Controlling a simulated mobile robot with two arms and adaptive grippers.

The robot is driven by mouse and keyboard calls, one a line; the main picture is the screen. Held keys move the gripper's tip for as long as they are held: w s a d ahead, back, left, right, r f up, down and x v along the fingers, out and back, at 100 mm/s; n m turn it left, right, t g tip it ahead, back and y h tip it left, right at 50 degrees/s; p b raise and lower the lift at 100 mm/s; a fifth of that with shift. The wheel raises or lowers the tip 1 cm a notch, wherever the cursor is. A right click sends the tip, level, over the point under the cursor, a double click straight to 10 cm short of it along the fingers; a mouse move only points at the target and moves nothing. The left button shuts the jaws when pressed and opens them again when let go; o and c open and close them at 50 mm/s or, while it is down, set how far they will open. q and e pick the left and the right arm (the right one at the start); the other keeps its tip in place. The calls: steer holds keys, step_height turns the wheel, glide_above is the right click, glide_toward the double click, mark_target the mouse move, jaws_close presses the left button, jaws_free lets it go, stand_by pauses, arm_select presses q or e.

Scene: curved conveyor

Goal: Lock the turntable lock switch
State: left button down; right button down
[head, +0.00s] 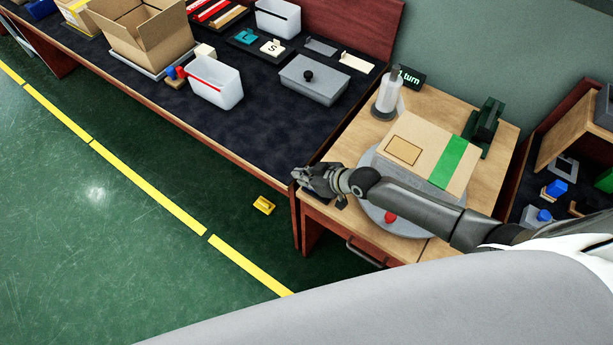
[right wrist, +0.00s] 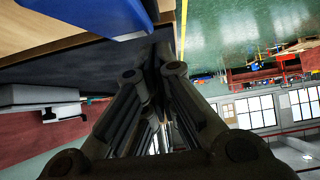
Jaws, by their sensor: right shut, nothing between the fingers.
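The turntable (head: 398,222) is a grey disc on the wooden table, with a red knob at its front edge. A cardboard box (head: 420,150) with a green stripe lies on it. My right gripper (head: 302,174) is shut and empty at the table's front left corner, left of the turntable. A small dark part (head: 341,202) shows just below the gripper; I cannot tell whether it belongs to the lock switch. In the right wrist view, a blue block-like part (right wrist: 95,18) is close beside the fingers on the wood side; I cannot tell what it is. My left gripper is out of view.
A white bottle (head: 387,95) and a dark green device (head: 486,125) stand behind the box. The long dark bench at left holds a grey lidded box (head: 314,80), a white bin (head: 214,82) and an open carton (head: 145,35). A yellow piece (head: 264,205) lies on the floor.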

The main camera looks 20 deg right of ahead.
steer(key=shift+s+d+r+p, duration=0.35)
steer(key=shift+s+d+p, duration=0.05)
steer(key=shift+s, duration=0.15)
steer(key=shift+w+a+r+p, duration=0.1)
steer(key=shift+r+p, duration=0.45)
steer(key=shift+r, duration=0.05)
steer(key=r+p, duration=0.3)
steer(key=shift+w+a+r, duration=0.2)
steer(key=shift+w+r, duration=0.05)
steer(key=shift+w, duration=0.05)
steer(key=w+a+r+b+v, duration=0.1)
steer(key=v, duration=0.8)
steer(key=shift+r+b, duration=0.4)
